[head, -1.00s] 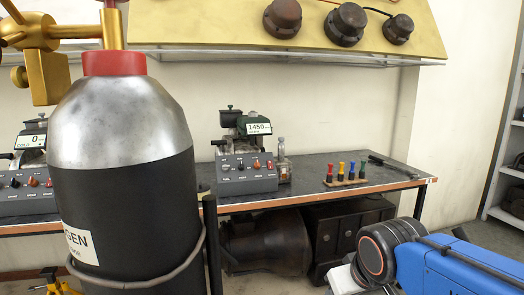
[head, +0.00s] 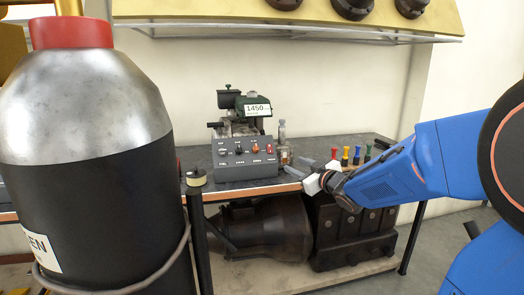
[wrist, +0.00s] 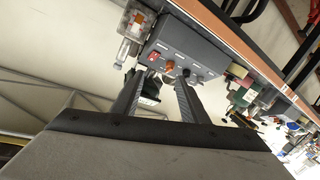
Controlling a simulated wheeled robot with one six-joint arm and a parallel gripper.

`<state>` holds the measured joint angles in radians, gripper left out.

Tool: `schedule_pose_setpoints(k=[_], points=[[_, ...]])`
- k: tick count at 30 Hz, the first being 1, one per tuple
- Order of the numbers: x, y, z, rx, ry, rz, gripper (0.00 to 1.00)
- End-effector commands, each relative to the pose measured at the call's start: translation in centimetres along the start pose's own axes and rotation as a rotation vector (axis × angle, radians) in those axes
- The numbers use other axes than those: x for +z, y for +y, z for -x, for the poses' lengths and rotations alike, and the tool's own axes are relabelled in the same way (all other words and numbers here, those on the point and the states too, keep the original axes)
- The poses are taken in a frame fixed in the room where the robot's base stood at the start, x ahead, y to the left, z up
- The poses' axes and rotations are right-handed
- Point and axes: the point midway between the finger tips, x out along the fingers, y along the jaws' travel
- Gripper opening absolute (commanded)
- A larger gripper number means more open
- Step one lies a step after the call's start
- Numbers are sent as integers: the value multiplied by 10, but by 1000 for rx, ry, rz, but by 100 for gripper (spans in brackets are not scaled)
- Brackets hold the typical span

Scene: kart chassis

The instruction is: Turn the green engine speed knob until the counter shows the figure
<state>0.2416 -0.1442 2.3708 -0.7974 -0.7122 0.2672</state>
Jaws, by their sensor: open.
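The green engine (head: 250,103) stands on the bench behind its grey control box (head: 245,165). Its white counter (head: 257,108) reads 1450. The box carries a pale knob (head: 222,152), a black knob (head: 239,150), an orange knob (head: 255,147) and a red switch (head: 269,148); their labels are too small to read. My gripper (head: 299,169) is open and empty, right of the box near the bench's front edge. In the wrist view my gripper (wrist: 160,78) has its fingers apart, pointing towards the box (wrist: 190,48). The black knob (wrist: 187,72) appears by the right fingertip; contact cannot be told.
A large dark gas cylinder (head: 95,190) fills the left foreground. A black post (head: 199,235) stands beside it. A glass bottle (head: 283,145) stands right of the box. Several coloured handles (head: 346,155) stand farther right. A yellow hood (head: 200,22) hangs above the bench.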

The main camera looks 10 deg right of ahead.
Motion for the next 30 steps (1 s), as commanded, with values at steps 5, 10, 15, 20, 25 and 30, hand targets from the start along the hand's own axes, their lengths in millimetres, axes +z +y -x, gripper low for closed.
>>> schedule_pose_setpoints(k=[5, 10, 15, 20, 25, 30], points=[[-3, -10, -17, -102, 111, 2, 40], [-5, -16, -22, -143, 153, 0, 40], [-8, -18, -35, -146, 157, -1, 40], [-12, -22, -60, -146, 156, -2, 40], [-16, -27, -89, -146, 156, -2, 40], [-22, -31, -118, -146, 157, 0, 40]])
